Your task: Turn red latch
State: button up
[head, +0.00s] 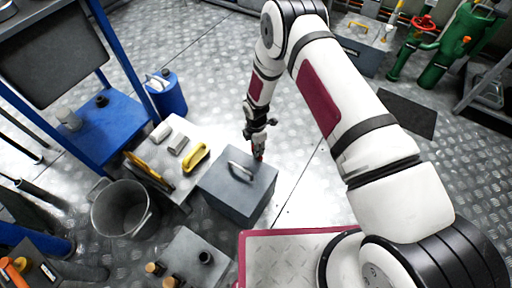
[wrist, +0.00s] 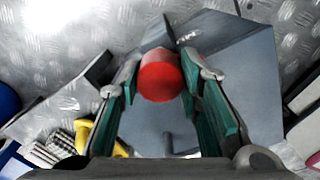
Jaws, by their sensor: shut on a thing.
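The red latch (wrist: 160,76) shows in the wrist view as a round red knob with a short dark tab behind it. It is at the edge of a grey box (head: 230,203). My gripper (wrist: 161,84) has one finger on each side of the knob and is shut on it. In the head view my gripper (head: 258,150) reaches down to the box's far right corner. Only a small bit of the red latch (head: 259,156) shows there, and the fingers hide the rest. The box has a pale handle on its lid.
A low table (head: 187,140) with yellow-handled tools stands left of the box. A metal bucket (head: 122,212) and a blue shelf rack (head: 112,128) are further left. Green pipes with a red valve wheel (head: 424,24) stand at the top right.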

jog(key=m+b, duration=0.1)
jog(key=m, duration=0.5)
jog(key=shift+b, duration=0.3)
jog(key=m+b, duration=0.1)
jog(key=m, duration=0.4)
jog(key=shift+m, duration=0.4)
jog(key=o, duration=1.1)
jog(key=shift+o, duration=0.2)
jog(key=shift+r, duration=0.1)
notch_tip(320, 180, up, 12)
